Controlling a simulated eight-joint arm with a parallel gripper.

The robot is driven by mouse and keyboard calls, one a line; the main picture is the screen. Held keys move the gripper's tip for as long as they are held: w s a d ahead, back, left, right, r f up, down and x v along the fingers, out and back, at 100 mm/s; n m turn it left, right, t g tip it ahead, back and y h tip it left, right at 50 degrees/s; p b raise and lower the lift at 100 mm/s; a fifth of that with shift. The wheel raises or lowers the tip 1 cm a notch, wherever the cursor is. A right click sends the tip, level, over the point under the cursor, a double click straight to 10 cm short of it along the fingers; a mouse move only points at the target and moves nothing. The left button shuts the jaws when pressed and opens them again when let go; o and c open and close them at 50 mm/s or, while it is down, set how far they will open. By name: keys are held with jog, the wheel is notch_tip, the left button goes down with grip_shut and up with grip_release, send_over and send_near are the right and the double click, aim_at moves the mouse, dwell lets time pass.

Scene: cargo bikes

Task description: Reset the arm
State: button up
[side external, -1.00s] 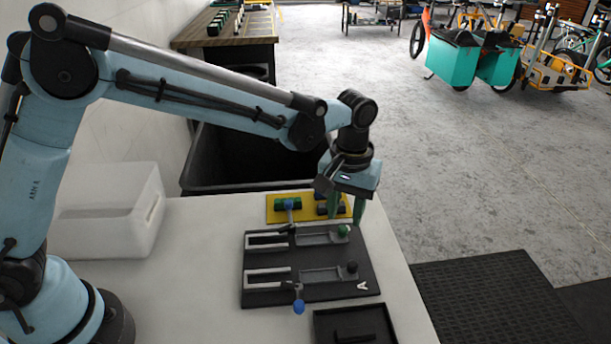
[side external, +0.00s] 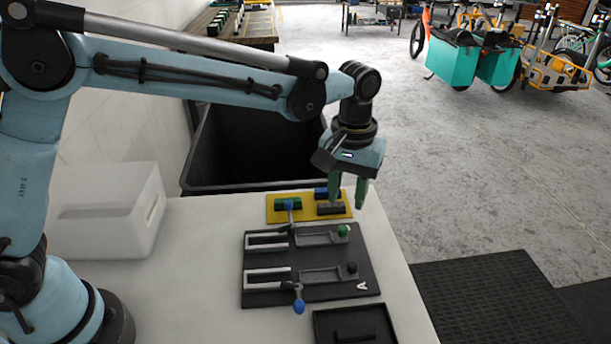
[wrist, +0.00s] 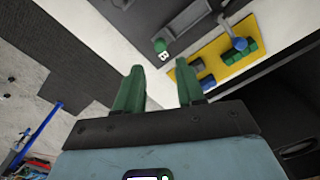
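My gripper (side external: 348,193) has two green fingers held apart with nothing between them. It hangs above the far right part of the white table, near the yellow plate (side external: 272,214). In the wrist view the open fingers (wrist: 158,92) show, with the yellow plate (wrist: 243,63) to their right. My arm is bent and reaches out over the table.
A black fixture board (side external: 310,260) and small black tray (side external: 322,320) lie nearer. A white box (side external: 105,210) stands left, a black bin (side external: 235,187) behind.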

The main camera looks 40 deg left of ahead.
jog(key=s+a+r+m+t, duration=0.1)
jog(key=s+a+r+t, duration=0.15)
jog(key=a, duration=0.25)
jog(key=s+a+r+t, duration=0.1)
jog(key=s+a+r, duration=0.2)
jog(key=a, duration=0.2)
jog(key=s+a+f+m+t, duration=0.1)
jog(key=s+a+m+t, duration=0.1)
jog(key=s+a, duration=0.6)
jog(key=shift+s+a+f+t, duration=0.2)
jog(key=shift+s+f+t, duration=0.25)
jog(key=shift+t, duration=0.4)
